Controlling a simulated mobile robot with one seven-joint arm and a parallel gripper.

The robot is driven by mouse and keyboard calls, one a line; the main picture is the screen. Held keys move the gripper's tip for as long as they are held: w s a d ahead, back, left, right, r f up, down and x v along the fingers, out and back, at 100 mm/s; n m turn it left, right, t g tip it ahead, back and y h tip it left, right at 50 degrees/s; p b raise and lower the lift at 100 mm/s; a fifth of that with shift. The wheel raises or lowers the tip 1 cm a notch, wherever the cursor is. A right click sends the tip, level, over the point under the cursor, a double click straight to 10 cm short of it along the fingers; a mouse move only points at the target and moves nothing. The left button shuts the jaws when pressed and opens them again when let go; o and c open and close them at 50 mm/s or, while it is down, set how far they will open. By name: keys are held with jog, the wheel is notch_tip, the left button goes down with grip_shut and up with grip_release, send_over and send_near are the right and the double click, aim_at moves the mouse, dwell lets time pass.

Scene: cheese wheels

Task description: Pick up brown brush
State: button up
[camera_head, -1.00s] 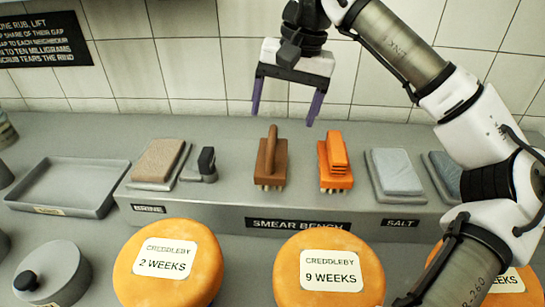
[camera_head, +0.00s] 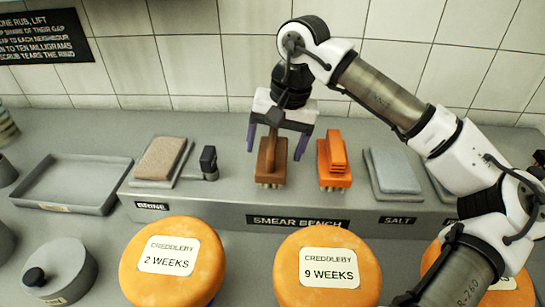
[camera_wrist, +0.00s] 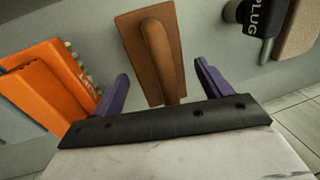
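The brown brush (camera_head: 272,164) stands bristles down on the raised grey bench, its handle upright. It also shows in the wrist view (camera_wrist: 148,52), with its handle lying between the two purple fingers. My gripper (camera_head: 276,145) is open above and around the top of the brush, one finger to each side. In the wrist view my gripper (camera_wrist: 160,85) shows clear gaps between both fingers and the handle. The gripper hides part of the handle's top in the head view.
An orange brush (camera_head: 334,162) stands close to the right of the brown one. A tan block (camera_head: 160,158) and a dark plug-like item (camera_head: 208,162) are to the left. A grey-blue block (camera_head: 392,170) is further right. Cheese wheels (camera_head: 172,262) stand in front.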

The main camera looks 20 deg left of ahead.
jog(key=c, duration=1)
jog(key=shift+r, duration=0.1)
jog(key=shift+c, duration=0.2)
notch_tip(320, 180, up, 20)
jog(key=o, duration=0.4)
jog(key=shift+c, duration=0.2)
jog(key=c, duration=0.3)
